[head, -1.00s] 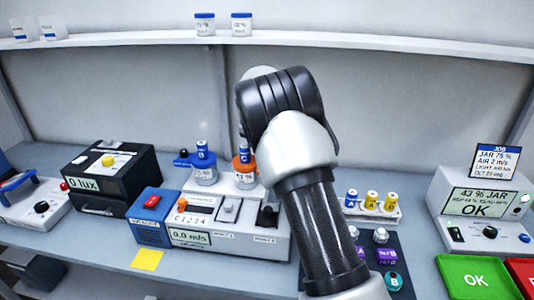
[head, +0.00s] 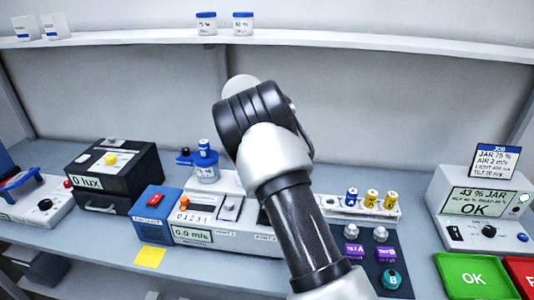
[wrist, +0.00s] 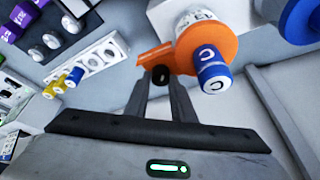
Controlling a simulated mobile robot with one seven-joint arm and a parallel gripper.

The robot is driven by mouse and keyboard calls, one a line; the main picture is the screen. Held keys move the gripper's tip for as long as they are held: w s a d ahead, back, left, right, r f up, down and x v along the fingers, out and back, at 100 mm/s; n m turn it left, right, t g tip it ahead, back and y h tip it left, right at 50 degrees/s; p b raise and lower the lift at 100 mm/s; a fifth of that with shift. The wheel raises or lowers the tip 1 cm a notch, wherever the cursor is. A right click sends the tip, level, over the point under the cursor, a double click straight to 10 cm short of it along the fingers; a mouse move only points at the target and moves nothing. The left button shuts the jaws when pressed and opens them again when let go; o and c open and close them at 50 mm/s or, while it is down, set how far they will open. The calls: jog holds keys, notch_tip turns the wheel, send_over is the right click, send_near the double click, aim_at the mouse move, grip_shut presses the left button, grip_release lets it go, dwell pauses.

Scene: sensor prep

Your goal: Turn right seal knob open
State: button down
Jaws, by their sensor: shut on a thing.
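An orange lid (wrist: 205,48) sits on a white jar (wrist: 195,18) in the wrist view. An orange arm (wrist: 150,56) sticks out from the lid's side and carries a dark round knob (wrist: 160,74). My gripper (wrist: 163,82) is shut on this knob, with one finger on each side. In the head view my arm hides this jar and the gripper tips. I see no mark showing open or closed.
A blue vial marked C (wrist: 212,76) stands in the orange lid, close to my fingers. A rack with several capped vials (head: 371,199) is right of my arm. The 0.0 m/s device (head: 192,233) is in front. A shelf (head: 300,38) runs above.

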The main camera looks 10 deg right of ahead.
jog(key=c, duration=1.5)
grip_release()
jog(key=v, duration=1.7)
jog(key=shift+r+b, duration=0.2)
jog(key=shift+b, duration=0.15)
